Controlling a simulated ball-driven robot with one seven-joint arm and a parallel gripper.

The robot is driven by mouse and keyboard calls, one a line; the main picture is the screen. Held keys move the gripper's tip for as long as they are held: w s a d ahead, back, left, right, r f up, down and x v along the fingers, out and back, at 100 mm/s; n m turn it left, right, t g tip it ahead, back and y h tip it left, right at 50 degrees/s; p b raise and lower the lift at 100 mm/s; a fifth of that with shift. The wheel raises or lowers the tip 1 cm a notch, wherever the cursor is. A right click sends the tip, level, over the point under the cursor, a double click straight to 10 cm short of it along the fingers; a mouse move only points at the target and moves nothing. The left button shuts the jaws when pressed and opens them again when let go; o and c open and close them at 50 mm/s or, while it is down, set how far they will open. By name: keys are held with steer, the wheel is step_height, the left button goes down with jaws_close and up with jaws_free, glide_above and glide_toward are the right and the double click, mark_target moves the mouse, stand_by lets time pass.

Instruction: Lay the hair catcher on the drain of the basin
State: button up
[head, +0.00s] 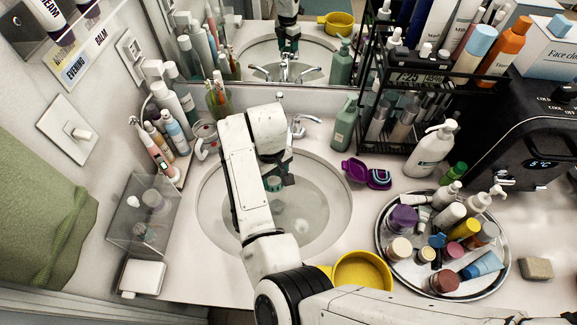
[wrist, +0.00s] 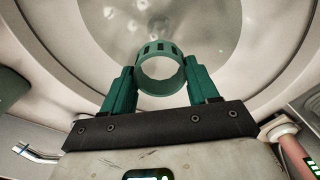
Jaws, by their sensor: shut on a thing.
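The hair catcher is a green ring-shaped piece with slots in its wall (wrist: 158,91), seen in the wrist view between my green fingers. My gripper (wrist: 158,70) is shut on it, one finger on each side. In the head view my gripper (head: 275,184) hangs over the white oval basin (head: 213,205), inside its rim; the catcher cannot be told clearly from the fingers there. The basin floor fills the upper wrist view (wrist: 215,40), beyond the catcher. A small pale round spot (head: 278,206) below the gripper may be the drain; I cannot tell for sure.
A faucet (head: 300,126) stands behind the basin, with a green pump bottle (head: 345,125) to its right. A yellow bowl (head: 362,270) sits at the front right rim. A crowded round tray (head: 385,243) stands right; a clear box (head: 128,222) stands left.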

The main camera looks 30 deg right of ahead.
steer(key=shift+d, duration=0.15)
steer(key=shift+f+b, duration=4.05)
steer(key=shift+f, duration=3.55)
steer(key=shift+f, duration=0.35)
steer(key=o, duration=1.1)
step_height(320, 180, up, 11)
steer(key=shift+f, duration=0.15)
